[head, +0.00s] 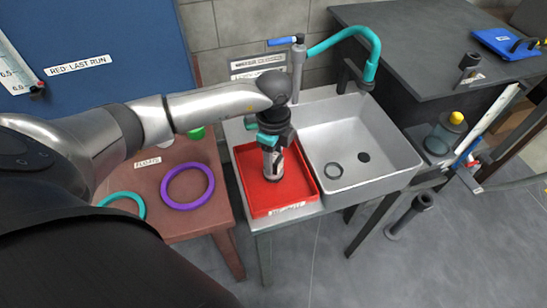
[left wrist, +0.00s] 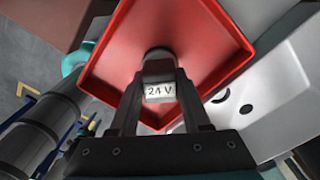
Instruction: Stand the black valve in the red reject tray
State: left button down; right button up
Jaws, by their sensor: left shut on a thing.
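The red reject tray (head: 303,185) stands on a grey stand just left of the sink; it also fills the middle of the left wrist view (left wrist: 205,40). My left gripper (head: 272,170) points down over the tray. It is shut on the black valve (left wrist: 158,66), a dark piece with a white "24 V" label between the fingers. In the head view the gripper mostly hides the valve (head: 278,162), which looks about upright. I cannot tell whether its lower end touches the tray floor. My right gripper is not in view.
The sink (head: 395,150) with a teal tap (head: 350,35) adjoins the tray on the right. A brown table (head: 180,225) at left holds a purple ring (head: 188,185) and a teal ring (head: 122,197). A dark bench (head: 420,40) stands at right. Dark pipe piece (head: 410,215) stands at lower right.

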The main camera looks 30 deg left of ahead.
pick_arm(q)
jog(key=shift+c, duration=1.8)
grip_release()
jog(key=shift+r, duration=0.5)
notch_tip(320, 180, up, 11)
jog(key=p, duration=0.2)
jog(key=shift+r, duration=0.15)
